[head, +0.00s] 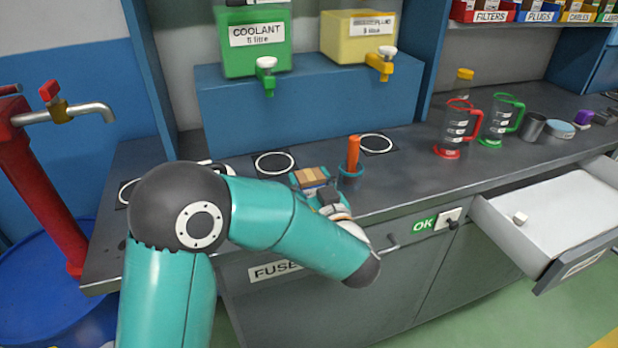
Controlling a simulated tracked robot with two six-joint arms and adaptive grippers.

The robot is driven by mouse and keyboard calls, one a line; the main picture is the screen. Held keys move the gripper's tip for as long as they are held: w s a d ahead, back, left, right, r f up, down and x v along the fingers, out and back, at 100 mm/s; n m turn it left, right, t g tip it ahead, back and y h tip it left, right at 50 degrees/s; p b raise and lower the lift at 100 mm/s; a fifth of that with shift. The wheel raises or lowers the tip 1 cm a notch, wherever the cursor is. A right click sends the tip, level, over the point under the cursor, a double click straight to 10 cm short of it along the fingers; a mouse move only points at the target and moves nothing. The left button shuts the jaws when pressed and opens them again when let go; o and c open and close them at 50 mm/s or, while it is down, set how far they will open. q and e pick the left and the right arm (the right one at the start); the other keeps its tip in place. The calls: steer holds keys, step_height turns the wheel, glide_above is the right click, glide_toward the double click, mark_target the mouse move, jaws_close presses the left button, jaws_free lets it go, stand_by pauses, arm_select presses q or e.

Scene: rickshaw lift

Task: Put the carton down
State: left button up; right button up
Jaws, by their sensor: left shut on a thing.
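A small brown carton (310,176) with a lighter strip shows above the bench near its front edge, left of the orange-handled tool. My left gripper (314,186) is shut on the carton, and my own arm and wrist hide much of the gripper. I cannot tell whether the carton touches the bench top. My right gripper is not in view.
The bench (420,183) has white ring marks (274,163) near the carton. An orange handle (353,152) stands upright in a blue holder close by. Red (456,130) and green (499,122) jugs stand to the right. An open drawer (550,208) juts out at the right.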

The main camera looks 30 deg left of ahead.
arm_select(q)
steer(key=shift+f, duration=0.1)
steer(key=o, duration=1.2)
steer(key=shift+c, duration=0.2)
